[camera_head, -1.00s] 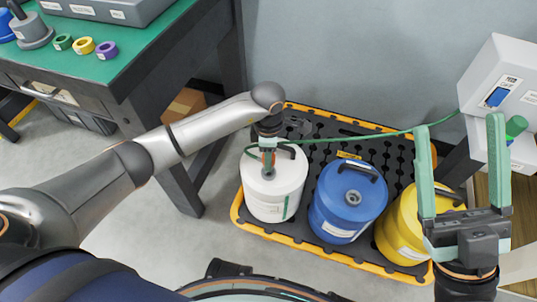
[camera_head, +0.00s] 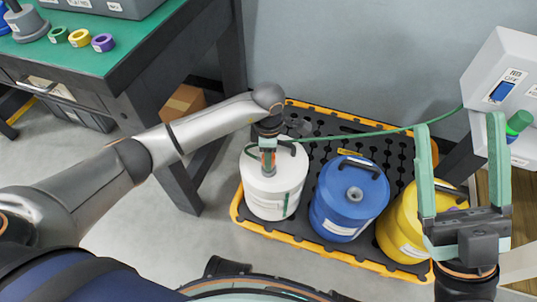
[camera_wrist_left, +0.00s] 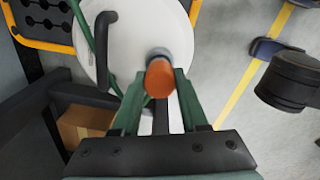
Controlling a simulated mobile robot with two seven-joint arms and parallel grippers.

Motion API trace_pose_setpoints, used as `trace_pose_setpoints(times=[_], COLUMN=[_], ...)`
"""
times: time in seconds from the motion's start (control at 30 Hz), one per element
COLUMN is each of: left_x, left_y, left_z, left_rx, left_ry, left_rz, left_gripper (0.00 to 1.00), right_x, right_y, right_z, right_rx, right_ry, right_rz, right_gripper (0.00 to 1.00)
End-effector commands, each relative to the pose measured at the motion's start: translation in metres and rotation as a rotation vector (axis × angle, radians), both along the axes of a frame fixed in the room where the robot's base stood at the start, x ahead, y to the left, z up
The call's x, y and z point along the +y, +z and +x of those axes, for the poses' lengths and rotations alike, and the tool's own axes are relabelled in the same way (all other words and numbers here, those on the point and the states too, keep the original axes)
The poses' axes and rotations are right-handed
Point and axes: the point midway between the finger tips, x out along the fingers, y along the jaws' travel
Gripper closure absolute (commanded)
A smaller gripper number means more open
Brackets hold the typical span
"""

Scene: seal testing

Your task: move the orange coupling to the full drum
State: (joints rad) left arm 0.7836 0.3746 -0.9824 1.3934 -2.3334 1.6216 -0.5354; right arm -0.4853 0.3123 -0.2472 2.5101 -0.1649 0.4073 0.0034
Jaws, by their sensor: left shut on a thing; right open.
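My left gripper (camera_head: 268,160) is shut on the orange coupling (camera_wrist_left: 159,79), over the top of the white drum (camera_head: 272,190). In the left wrist view the coupling is between the fingertips, with a grey end in front of the white drum lid (camera_wrist_left: 135,35). I cannot tell whether it touches the drum's port. The blue drum (camera_head: 345,212) stands right of the white one, its grey port showing. The yellow drum (camera_head: 400,230) is partly hidden by my right gripper (camera_head: 460,125), which is open and empty. I cannot read which drum is full.
The drums stand on a black spill pallet (camera_head: 318,152) with an orange rim. A green hose (camera_head: 375,134) runs from a grey box (camera_head: 500,75) to the white drum's area. A green-topped bench (camera_head: 130,62) holding coloured rings stands at the left.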

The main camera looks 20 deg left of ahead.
Motion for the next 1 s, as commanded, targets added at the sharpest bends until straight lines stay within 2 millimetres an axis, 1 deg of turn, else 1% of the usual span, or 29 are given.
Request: trace_pose_setpoints(times=[0.43, 0.47, 0.77, 1.0], left_x=[0.0002, 0.0001, 0.0, 0.0], left_y=[-0.0095, -0.0093, -0.0087, -0.0092], left_z=[0.0005, 0.0005, 0.0002, -0.0002], left_rx=[-0.002, -0.002, -0.001, 0.0], left_ry=[0.0, 0.001, 0.0, 0.0], left_rz=[0.001, 0.0, 0.0, 0.0], left_gripper=[1.0, 0.56, 0.22, 0.22], right_x=[0.0, 0.0001, 0.0, 0.0001], right_y=[-0.0078, -0.0076, -0.0069, -0.007], right_z=[0.0, 0.0, -0.0001, -0.0002], right_rx=[0.0, 0.0, 0.0, 0.0], right_ry=[0.0, 0.0, 0.001, 0.0], right_rz=[0.0, 0.0, 0.001, 0.0], right_gripper=[0.22, 0.22, 0.22, 0.22])
